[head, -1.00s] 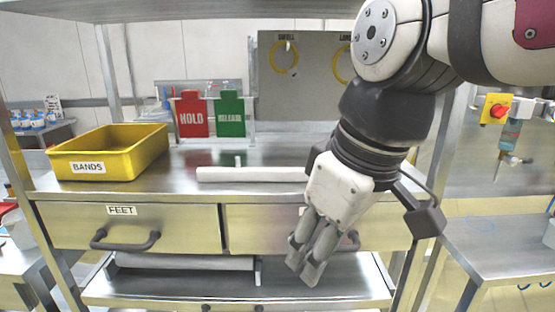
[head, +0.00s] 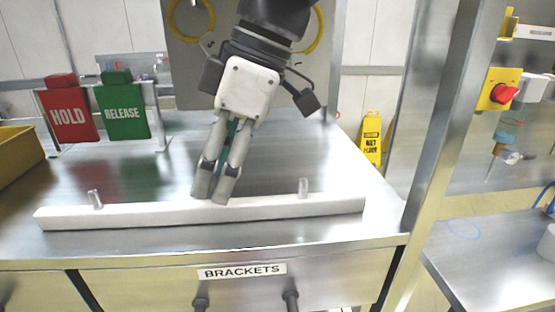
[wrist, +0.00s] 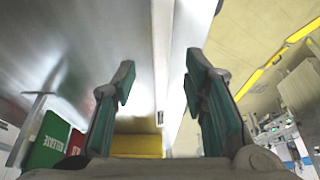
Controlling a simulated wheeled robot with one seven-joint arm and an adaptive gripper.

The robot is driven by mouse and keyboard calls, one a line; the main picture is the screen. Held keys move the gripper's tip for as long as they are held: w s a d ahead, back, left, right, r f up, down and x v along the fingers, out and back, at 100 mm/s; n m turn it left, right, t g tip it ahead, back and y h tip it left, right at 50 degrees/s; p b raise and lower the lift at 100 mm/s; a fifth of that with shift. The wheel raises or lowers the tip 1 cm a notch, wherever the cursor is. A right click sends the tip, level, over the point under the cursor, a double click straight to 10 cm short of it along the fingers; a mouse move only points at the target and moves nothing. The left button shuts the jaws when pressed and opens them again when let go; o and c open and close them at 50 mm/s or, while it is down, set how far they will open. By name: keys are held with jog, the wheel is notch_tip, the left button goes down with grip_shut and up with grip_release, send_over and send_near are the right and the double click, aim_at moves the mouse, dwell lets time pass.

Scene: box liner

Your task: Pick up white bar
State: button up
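The white bar (head: 140,216) is long and lies flat along the front of the steel table. It has two short upright pegs, one near each end. My gripper (head: 214,193) points down at the middle of the bar, with its fingertips at or just above the bar's back edge; I cannot tell whether they touch it. In the wrist view, the fingers (wrist: 160,72) with green pads are spread apart. The white bar (wrist: 162,45) runs lengthwise in the gap between them, apart from both pads.
Red HOLD (head: 68,114) and green RELEASE (head: 122,110) signs stand at the back left. A yellow bin (head: 18,155) is at the left edge. A drawer labelled BRACKETS (head: 240,285) is below the tabletop. A steel post (head: 440,150) rises at the right. The tabletop behind the bar is mostly clear.

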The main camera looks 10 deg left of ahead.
aim_at(203, 203)
jog(key=x, duration=0.5)
jog(key=shift+s+a, duration=0.1)
jog(key=shift+a, duration=0.05)
grip_shut()
